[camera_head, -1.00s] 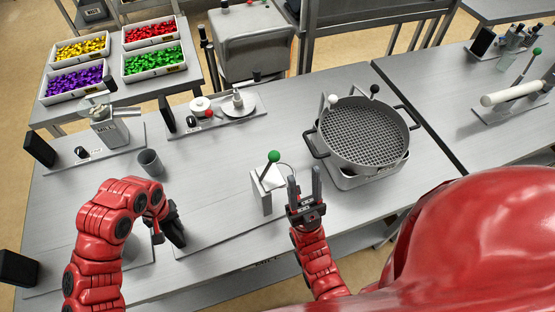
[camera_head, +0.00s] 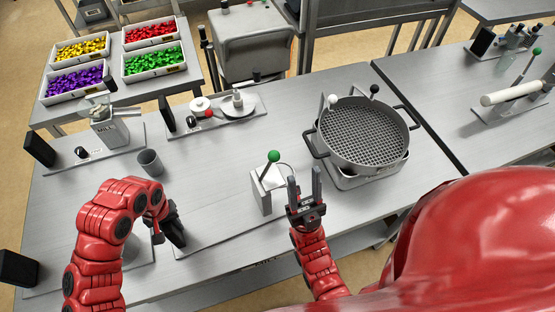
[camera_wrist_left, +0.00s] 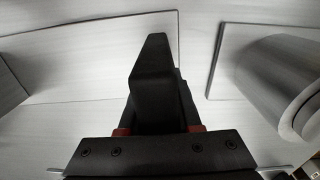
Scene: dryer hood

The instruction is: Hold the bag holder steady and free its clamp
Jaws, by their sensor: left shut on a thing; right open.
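The bag holder (camera_head: 266,195) is a pale upright stand with a green-knobbed clamp lever (camera_head: 273,157), at the right end of a flat base plate (camera_head: 215,238). The lever stands upright, leaning slightly right. My left gripper (camera_head: 174,232) is low at the plate's left end, shut on a dark part there, seemingly the bag holder's black end piece. In the left wrist view a black wedge (camera_wrist_left: 154,80) fills the middle; the exact contact is hidden. My right gripper (camera_head: 304,174) is open and empty, fingers pointing away from me, just right of the stand.
A round sieve (camera_head: 362,135) with two side handles stands close right of my right gripper. A grey cup (camera_head: 150,162) stands beyond my left gripper, and a wide grey cylinder (camera_wrist_left: 275,85) shows beside it in the wrist view. Bare table lies between cup and bag holder.

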